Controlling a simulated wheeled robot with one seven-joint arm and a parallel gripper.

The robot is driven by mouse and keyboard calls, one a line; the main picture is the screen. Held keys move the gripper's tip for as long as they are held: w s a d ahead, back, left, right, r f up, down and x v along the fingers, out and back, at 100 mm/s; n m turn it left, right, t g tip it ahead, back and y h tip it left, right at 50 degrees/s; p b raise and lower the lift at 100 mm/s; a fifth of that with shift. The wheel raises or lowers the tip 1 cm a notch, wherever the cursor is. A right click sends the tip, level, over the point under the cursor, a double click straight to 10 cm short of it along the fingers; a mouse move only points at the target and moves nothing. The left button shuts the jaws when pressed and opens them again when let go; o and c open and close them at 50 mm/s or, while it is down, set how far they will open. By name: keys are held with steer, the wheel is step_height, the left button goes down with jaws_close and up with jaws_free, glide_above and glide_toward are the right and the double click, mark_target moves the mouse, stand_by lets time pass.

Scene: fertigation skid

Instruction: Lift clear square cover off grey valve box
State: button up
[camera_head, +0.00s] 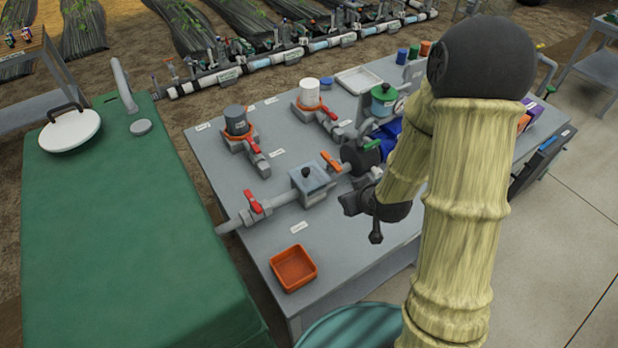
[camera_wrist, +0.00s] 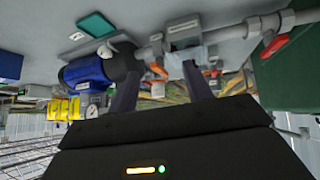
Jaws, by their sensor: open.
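The grey valve box (camera_head: 308,196) sits in the pipe line on the grey bench. Its clear square cover (camera_head: 312,179) lies on top, with a dark knob in the middle. In the wrist view the valve box (camera_wrist: 184,28) shows at the top, tilted, with the pale cover (camera_wrist: 192,53) on it. My gripper (camera_head: 360,220) is to the right of the box in the head view, apart from it. It is open and empty. In the wrist view its fingers (camera_wrist: 160,72) stand apart, with the right finger just below the cover in the picture.
A red-handled valve (camera_head: 254,203) is left of the box, and an orange-handled valve (camera_head: 331,161) is right of it. An orange tray (camera_head: 293,267) stands at the front of the bench. A dark pump (camera_head: 358,158) lies behind my gripper.

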mark_target(308, 173)
steer(key=a+f+t+y+b, duration=0.2)
steer(key=a+f+t+y, duration=0.2)
steer(key=a+f+t, duration=0.2)
steer(key=shift+w+a+f+t+y+b, duration=0.2)
steer(key=shift+t+y+b, duration=0.15)
steer(key=shift+t, duration=0.75)
steer(key=p+x, duration=0.3)
steer(key=x, duration=0.8)
steer(key=shift+w+a+r, duration=0.1)
steer(key=shift+w+r, duration=0.05)
steer(key=shift+w, duration=0.05)
steer(key=shift+w+a, duration=0.1)
steer(key=shift+w, duration=0.2)
